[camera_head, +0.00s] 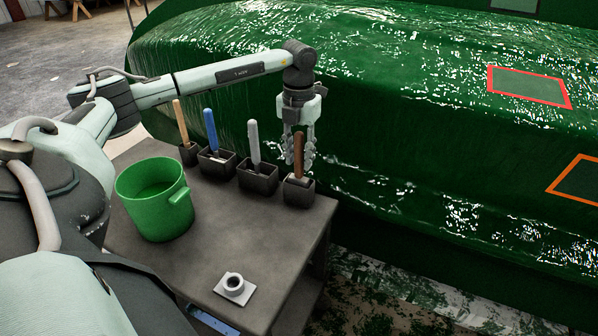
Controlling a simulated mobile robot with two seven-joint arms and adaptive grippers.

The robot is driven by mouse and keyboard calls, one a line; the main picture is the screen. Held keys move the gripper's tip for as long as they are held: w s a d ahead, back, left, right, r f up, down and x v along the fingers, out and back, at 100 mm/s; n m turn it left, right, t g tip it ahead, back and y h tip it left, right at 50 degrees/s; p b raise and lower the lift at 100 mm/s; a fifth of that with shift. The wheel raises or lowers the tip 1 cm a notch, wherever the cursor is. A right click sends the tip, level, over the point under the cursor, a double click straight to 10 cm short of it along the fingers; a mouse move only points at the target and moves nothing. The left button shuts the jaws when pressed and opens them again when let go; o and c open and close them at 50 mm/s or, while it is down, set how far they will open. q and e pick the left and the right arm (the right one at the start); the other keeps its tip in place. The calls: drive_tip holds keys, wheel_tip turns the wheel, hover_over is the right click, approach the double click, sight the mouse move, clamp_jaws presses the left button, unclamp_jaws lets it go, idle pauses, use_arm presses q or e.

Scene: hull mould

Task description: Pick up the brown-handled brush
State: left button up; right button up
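The brown-handled brush (298,156) stands upright in a dark holder (298,193) at the right end of a row on the grey table. My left gripper (298,154) points down from above at this brush. Its two fingers show apart, one to each side of the brown handle, with the handle's upper part between or just in front of them. I see gaps beside the handle and cannot make out firm contact. The brush's lower end is hidden in the holder. My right gripper is out of view.
Brushes with tan (181,123), blue (211,130) and grey (254,142) handles stand in holders left of the brown one. The glossy green hull (420,130) rises close behind.

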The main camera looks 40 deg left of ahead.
use_arm(q)
clamp_jaws()
